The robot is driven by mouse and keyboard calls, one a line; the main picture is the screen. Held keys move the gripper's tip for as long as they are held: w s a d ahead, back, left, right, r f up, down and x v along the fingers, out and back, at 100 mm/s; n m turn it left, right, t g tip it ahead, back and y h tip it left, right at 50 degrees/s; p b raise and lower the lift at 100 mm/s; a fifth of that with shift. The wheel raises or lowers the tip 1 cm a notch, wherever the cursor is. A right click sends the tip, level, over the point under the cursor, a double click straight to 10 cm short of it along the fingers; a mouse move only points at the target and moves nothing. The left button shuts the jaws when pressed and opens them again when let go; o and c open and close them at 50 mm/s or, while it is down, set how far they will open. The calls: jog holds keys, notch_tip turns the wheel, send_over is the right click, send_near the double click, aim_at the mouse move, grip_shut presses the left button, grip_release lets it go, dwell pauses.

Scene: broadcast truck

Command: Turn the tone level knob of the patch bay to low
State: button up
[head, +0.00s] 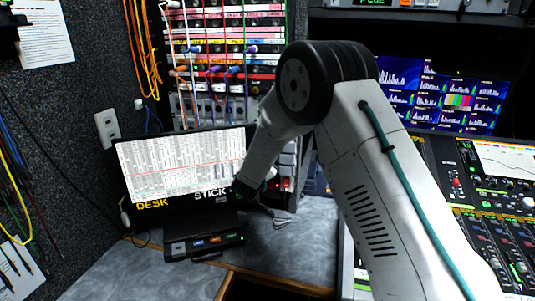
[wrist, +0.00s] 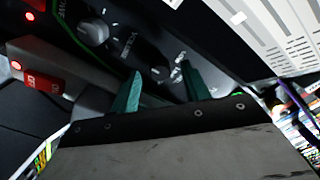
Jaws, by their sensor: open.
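In the wrist view, a dark panel (wrist: 150,25) with white lettering fills the area beyond my gripper (wrist: 161,88). It carries a round grey-white knob (wrist: 92,31) at upper left and small metal toggles or knobs (wrist: 178,68) just beyond the fingers. The lettering is tilted and too small to read surely, so I cannot tell which control is the tone level knob. My gripper's two green fingers are apart with nothing between them. In the head view, the patch bay (head: 222,22) shows plugged cords; my arm hides its lower right, and my gripper (head: 242,190) is beside the laptop-like screen.
The lit screen (head: 180,165) stands close left of my gripper. A red-lit switch (head: 287,184) is to its right. Cords (head: 195,80) hang across the rack. A small black box (head: 203,245) sits on the grey desk (head: 290,255), whose front is mostly clear.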

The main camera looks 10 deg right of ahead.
jog(key=v, duration=0.7)
